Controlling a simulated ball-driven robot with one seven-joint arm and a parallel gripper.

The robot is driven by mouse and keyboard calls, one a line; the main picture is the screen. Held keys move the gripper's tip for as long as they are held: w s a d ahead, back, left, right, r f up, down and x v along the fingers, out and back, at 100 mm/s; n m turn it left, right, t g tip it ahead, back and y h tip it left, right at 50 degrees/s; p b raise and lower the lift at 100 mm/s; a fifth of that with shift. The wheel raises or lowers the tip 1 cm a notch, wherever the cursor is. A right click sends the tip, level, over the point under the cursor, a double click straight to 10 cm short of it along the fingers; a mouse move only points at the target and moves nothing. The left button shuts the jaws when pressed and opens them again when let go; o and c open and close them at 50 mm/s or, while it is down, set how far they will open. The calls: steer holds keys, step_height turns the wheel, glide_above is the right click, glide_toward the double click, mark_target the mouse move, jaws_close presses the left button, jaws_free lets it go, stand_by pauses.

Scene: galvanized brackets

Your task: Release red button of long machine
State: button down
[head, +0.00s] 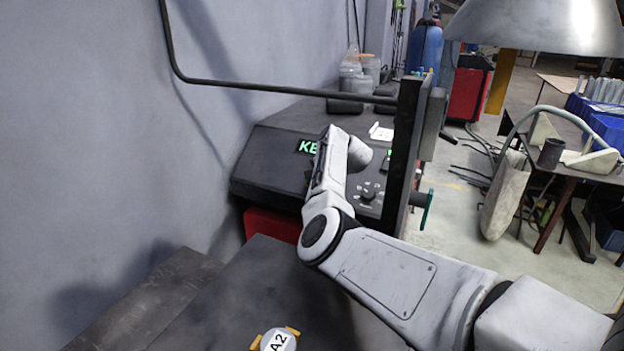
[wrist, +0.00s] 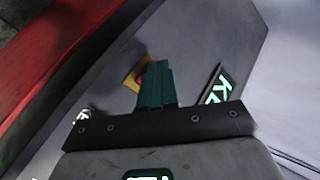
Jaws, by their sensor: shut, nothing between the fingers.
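The long machine (head: 262,150) is a dark console with a green-lit label, standing against the wall in the head view. Its dark panel also shows in the wrist view (wrist: 205,50). My gripper (wrist: 155,66) shows as teal fingers, shut and empty, in front of a yellow patch (wrist: 138,72) with a little orange-red on it. This looks like the button's mount; the fingers cover much of it, and I cannot tell whether they touch it. In the head view my arm reaches over the console and hides the gripper and the red button.
A dark upright panel (head: 402,150) with a teal handle-like piece (head: 427,210) stands right of my arm. A thick dark pipe (head: 270,88) crosses above the console. A round A2 piece (head: 279,341) lies on the dark surface in front. A metal lamp shade (head: 540,25) hangs at upper right.

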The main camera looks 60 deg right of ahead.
steer(key=shift+a+r+p, duration=0.2)
steer(key=shift+r+p, duration=0.1)
steer(key=shift+p, duration=0.1)
steer(key=a+r+p, duration=0.3)
steer(key=r+p, duration=0.1)
steer(key=p, duration=0.3)
steer(key=shift+s+a+r, duration=0.2)
steer(key=shift+a+r, duration=0.15)
steer(key=shift+a, duration=0.05)
stand_by(1.1)
